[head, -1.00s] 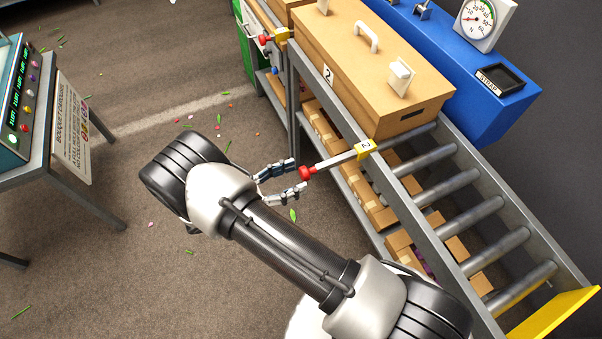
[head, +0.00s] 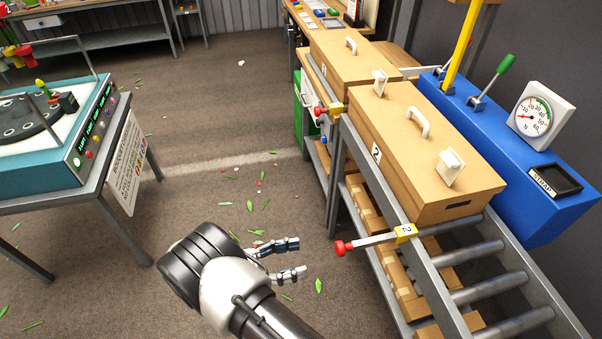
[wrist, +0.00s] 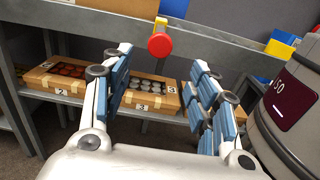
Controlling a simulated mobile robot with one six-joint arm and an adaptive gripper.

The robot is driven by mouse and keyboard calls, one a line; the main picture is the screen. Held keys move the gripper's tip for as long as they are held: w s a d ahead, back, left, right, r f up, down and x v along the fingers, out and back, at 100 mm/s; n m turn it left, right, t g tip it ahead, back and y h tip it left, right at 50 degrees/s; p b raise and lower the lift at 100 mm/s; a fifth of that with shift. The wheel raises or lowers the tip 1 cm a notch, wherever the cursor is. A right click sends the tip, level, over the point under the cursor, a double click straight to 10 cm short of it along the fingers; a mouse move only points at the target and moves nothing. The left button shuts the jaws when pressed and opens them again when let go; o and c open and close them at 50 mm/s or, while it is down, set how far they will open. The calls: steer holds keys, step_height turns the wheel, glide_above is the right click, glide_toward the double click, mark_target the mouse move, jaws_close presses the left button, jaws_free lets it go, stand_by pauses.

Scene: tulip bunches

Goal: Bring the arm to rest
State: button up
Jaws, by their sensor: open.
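My gripper (head: 292,259) is open and empty in the head view, held over the floor to the left of the roller conveyor. Its fingers point right, below and left of a red-knobbed lever (head: 343,248) with a yellow tag marked 2. The knob is apart from the fingers. In the wrist view my gripper (wrist: 165,100) shows two spread blue-padded fingers with nothing between them. The red knob (wrist: 160,45) appears beyond and above the gap.
Closed cartons (head: 425,150) stand on the roller conveyor (head: 480,292), beside a blue strapping machine (head: 560,205). Open boxes (wrist: 152,100) sit on a shelf below. A teal carousel machine (head: 40,165) stands on a table at left. The floor (head: 120,290) between is open, with scattered leaves.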

steer(key=d+r+m+g+y, duration=0.4)
steer(key=d+r+m, duration=0.15)
steer(key=r, duration=0.35)
steer(key=d+r+m+g+y, duration=0.3)
steer(key=d+r+m+y, duration=0.1)
steer(key=d+r, duration=0.4)
steer(key=s+d+r+m+t+y, duration=0.3)
steer(key=s+r+m+y, duration=0.1)
steer(key=s+r+m, duration=0.1)
steer(key=s+d+r+m+t+y, duration=0.3)
steer(key=s+r+m+y, duration=0.2)
steer(key=s, duration=0.5)
steer(key=shift+d+r+m, duration=0.2)
steer(key=shift+r+m, duration=0.25)
steer(key=shift+m, duration=0.6)
